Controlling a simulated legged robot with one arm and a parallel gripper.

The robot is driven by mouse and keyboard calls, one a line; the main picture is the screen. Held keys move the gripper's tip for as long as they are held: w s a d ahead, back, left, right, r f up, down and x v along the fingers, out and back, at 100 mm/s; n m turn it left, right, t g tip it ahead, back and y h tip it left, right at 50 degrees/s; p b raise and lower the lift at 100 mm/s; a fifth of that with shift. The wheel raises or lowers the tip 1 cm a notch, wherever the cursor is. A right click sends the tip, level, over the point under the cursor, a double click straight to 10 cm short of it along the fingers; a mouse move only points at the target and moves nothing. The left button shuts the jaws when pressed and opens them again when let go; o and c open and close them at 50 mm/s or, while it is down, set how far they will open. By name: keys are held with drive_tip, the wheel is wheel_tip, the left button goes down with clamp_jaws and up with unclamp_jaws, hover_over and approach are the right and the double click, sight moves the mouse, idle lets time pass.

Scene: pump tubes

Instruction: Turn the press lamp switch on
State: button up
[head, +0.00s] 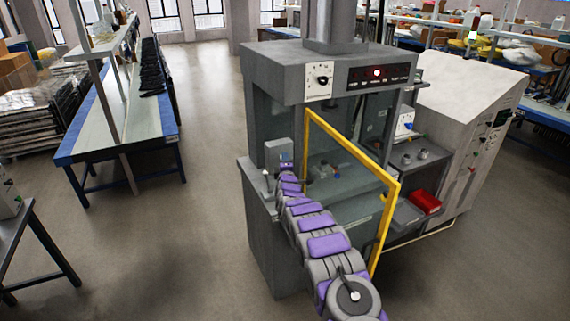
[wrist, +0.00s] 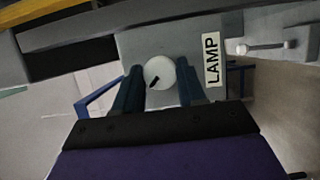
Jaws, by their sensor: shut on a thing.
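The press lamp switch shows in the wrist view as a round white knob (wrist: 159,73) with a dark pointer mark, on a grey box face. A white label reading LAMP (wrist: 211,60) is on the box to the right of the knob. My gripper (wrist: 161,84) has its two dark fingers on either side of the knob and is shut on it. In the head view my arm reaches to the small grey switch box (head: 279,151) at the left front of the grey press (head: 262,222). There the knob is hidden behind my gripper.
A small lever with a pale handle (wrist: 268,46) stands right of the label in the wrist view. A yellow frame (head: 345,145) stands just right of my arm. A red bin (head: 426,202) is on the right shelf. Open floor lies left of the press.

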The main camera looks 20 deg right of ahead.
drive_tip(key=shift+f, duration=0.3)
drive_tip(key=shift+m+g, duration=0.3)
drive_tip(key=shift+d+r+m+g+y+b, duration=0.15)
drive_tip(key=shift+m+g+y+b, duration=0.3)
drive_tip(key=shift+m+y, duration=1)
drive_tip(key=shift+r+m+g+y+b, duration=0.3)
drive_tip(key=shift+m+g+y+b, duration=0.15)
drive_tip(key=shift+m, duration=2.05)
drive_tip(key=shift+d+r+m+g+y+b, duration=0.15)
drive_tip(key=shift+m+g+y+b, duration=0.3)
drive_tip(key=shift+m+y, duration=1.05)
drive_tip(key=shift+r+m+h, duration=0.15)
drive_tip(key=shift+m+h, duration=0.25)
drive_tip(key=shift+m, duration=0.15)
drive_tip(key=shift+r, duration=0.1)
